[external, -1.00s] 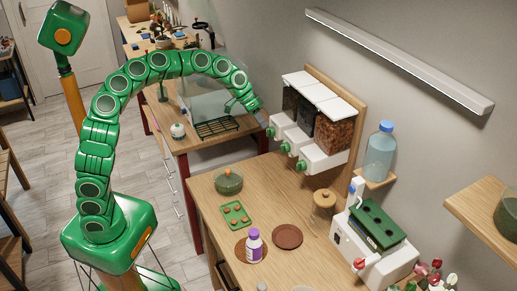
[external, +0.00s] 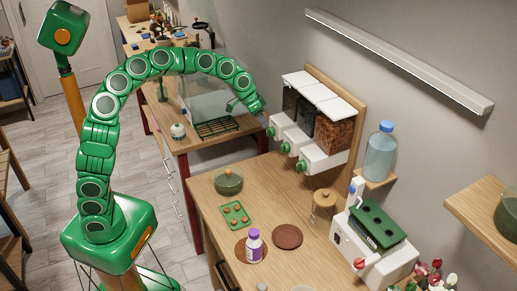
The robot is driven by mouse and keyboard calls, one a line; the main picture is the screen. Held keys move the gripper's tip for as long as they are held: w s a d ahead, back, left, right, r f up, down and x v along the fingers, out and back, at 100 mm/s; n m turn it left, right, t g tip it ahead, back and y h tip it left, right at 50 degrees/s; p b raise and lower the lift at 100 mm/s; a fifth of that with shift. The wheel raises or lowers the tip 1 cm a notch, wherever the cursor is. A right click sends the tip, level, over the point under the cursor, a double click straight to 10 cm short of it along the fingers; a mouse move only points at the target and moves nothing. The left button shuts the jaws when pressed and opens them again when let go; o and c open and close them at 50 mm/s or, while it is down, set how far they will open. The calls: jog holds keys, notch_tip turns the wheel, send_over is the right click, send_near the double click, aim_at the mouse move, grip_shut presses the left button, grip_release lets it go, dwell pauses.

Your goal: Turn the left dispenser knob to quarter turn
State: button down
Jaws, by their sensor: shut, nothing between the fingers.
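The dispenser (external: 322,125) is fixed to a wooden back panel on the wall, with three bins, white lids and white fronts. Its left knob (external: 271,132) is green and sits at the far left of the row. The middle knob (external: 285,148) and the right knob (external: 301,166) are also green. My gripper (external: 262,116) is shut and empty, just above and left of the left knob. I cannot tell from this view whether it touches the knob, nor the knob's exact angle.
Below on the wooden counter are a green pot (external: 228,182), a green tray (external: 236,214), a purple-and-white bottle (external: 254,245), a brown saucer (external: 287,236) and a wooden-lidded jar (external: 324,202). A blue-capped bottle (external: 380,152) stands on a shelf to the right. A black rack (external: 217,127) lies on the table behind.

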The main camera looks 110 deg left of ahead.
aim_at(269, 131)
jog(key=shift+g, duration=0.3)
jog(key=shift+w+d+r+m+g+y, duration=0.1)
jog(key=shift+w+d+m+g+y, duration=0.25)
jog(key=shift+g+y, duration=0.5)
jog(key=shift+w+d+r+m+g+y, duration=0.15)
jog(key=shift+w+d+g+y, duration=0.3)
jog(key=shift+g+y, duration=0.35)
jog(key=shift+w+d+f+g+y, duration=0.15)
jog(key=shift+d+g+y, duration=0.1)
jog(key=shift+g+y, duration=0.25)
jog(key=shift+w+d+f+m+g+y, duration=0.15)
jog(key=shift+d+m+g+y, duration=0.1)
jog(key=shift+g+y, duration=0.25)
jog(key=shift+w+d+f+m+g+y, duration=0.15)
jog(key=shift+m+g+y, duration=0.15)
jog(key=shift+y, duration=0.25)
jog(key=shift+w+d+g+y, duration=0.3)
jog(key=shift+g+y, duration=0.35)
jog(key=shift+y, duration=0.15)
jog(key=shift+w+d+f+m+g+y, duration=0.2)
jog(key=shift+w+f+m+g+y, duration=0.1)
jog(key=shift+g+y, duration=0.3)
jog(key=shift+w+d+f+m+g+y, duration=0.15)
jog(key=shift+w+f+m+g+y, duration=0.2)
jog(key=shift+y, duration=0.35)
